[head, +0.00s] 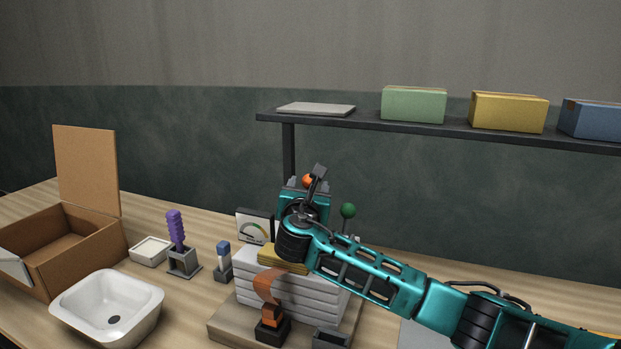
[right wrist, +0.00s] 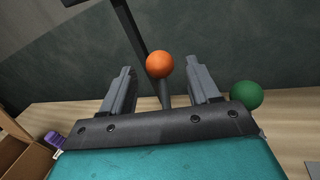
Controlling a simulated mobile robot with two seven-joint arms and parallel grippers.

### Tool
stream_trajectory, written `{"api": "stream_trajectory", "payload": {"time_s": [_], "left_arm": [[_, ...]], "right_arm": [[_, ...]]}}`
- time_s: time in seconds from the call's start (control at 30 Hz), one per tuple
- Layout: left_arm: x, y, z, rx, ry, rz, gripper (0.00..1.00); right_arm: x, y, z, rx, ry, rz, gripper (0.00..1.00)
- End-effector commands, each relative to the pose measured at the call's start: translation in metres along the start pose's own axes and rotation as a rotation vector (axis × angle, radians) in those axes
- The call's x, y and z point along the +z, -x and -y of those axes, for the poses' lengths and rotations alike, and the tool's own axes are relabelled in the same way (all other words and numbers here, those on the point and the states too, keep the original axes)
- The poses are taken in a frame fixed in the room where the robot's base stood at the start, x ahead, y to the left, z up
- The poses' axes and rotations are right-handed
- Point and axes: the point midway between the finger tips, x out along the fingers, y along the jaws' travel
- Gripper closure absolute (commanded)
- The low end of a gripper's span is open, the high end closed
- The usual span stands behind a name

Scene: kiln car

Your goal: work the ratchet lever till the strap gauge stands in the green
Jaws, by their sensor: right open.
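A lever with an orange ball knob (head: 307,180) stands behind the stack of pale slabs (head: 290,292). My right gripper (head: 312,184) is open at this knob. In the right wrist view, the orange knob (right wrist: 160,64) shows between the two open fingers (right wrist: 160,72), with a gap on each side. A second knob, green (head: 348,210), stands to the right, outside the fingers; it also shows in the right wrist view (right wrist: 246,95). The strap gauge (head: 254,228) has a white face with a green arc; its needle is too small to read. My left gripper is not in view.
A white basin (head: 107,305), an open cardboard box (head: 95,245), a small white dish (head: 150,250), and a purple-handled tool (head: 176,232) in a holder stand on the left. A dark shelf (head: 450,129) with colored boxes spans the back. My right forearm covers part of the stack.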

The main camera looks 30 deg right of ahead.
Motion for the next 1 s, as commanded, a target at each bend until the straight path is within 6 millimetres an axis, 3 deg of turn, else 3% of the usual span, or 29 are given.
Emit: {"api": "stream_trajectory", "payload": {"time_s": [0.2, 0.4, 0.83, 1.0], "left_arm": [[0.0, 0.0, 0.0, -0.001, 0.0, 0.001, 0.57], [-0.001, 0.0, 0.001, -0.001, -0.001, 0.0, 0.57], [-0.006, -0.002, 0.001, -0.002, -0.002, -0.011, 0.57], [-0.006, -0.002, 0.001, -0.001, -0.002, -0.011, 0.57]], "right_arm": [[0.0, -0.036, 0.0, -0.002, -0.002, -0.002, 0.39], [0.0, -0.055, 0.0, 0.0, 0.0, -0.001, 0.39], [-0.001, -0.061, 0.0, 0.001, -0.001, -0.002, 0.39], [-0.001, -0.061, 0.0, 0.001, -0.001, -0.002, 0.54]]}}
